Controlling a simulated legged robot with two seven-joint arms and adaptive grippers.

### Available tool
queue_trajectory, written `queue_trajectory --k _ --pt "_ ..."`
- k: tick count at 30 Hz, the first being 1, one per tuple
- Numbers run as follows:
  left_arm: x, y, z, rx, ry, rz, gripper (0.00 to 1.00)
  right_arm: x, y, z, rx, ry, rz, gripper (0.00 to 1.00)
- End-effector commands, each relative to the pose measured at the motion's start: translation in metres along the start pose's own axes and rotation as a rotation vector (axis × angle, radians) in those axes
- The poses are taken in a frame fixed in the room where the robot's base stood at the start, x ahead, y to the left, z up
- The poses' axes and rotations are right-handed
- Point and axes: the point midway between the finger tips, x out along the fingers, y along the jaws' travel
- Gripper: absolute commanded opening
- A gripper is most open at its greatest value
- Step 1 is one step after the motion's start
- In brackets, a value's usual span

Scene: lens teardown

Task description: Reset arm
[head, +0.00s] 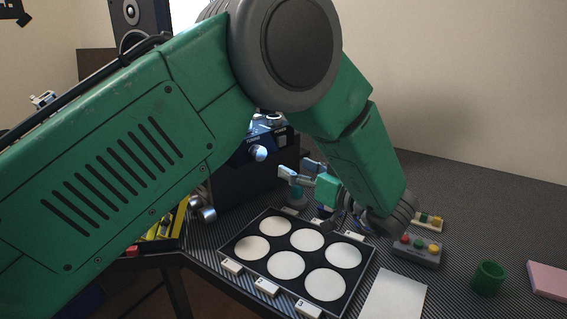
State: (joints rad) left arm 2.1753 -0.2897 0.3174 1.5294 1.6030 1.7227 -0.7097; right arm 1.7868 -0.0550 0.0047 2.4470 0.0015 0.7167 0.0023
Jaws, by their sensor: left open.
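My left arm, green with grey joints, crosses the head view from the left and bends down over the table. Its gripper (300,171) is open, with fingers towards the left, just behind the black tray (229,248). I see nothing between its fingers. A small teal object with a round base (297,197) is close below the fingers; I cannot tell whether they touch. The tray holds several round white discs in two rows, with small numbered labels along its edges. My right gripper is not in view.
A grey box with coloured buttons (416,255) stands right of my wrist. A white sheet (394,299), a green cup (488,278) and a pink block (548,281) lie to the front right. A dark machine (240,187) and a speaker (139,20) stand behind.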

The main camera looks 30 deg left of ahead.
Motion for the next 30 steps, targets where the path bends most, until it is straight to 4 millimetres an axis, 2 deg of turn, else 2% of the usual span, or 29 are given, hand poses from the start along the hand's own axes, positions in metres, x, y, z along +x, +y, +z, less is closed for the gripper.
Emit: queue_trajectory --k 4,19,22,30 --pt "-0.007 0.0 0.0 0.0 0.0 -0.001 0.53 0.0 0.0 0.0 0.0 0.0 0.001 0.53" --pt "-0.008 0.0 -0.002 0.0 0.0 -0.001 0.53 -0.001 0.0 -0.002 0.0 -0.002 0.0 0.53" --pt "-0.008 -0.001 -0.014 0.0 0.0 -0.001 0.53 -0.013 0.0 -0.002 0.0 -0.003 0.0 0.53" --pt "-0.008 -0.006 -0.06 0.0 0.0 -0.001 0.53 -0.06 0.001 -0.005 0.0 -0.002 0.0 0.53"
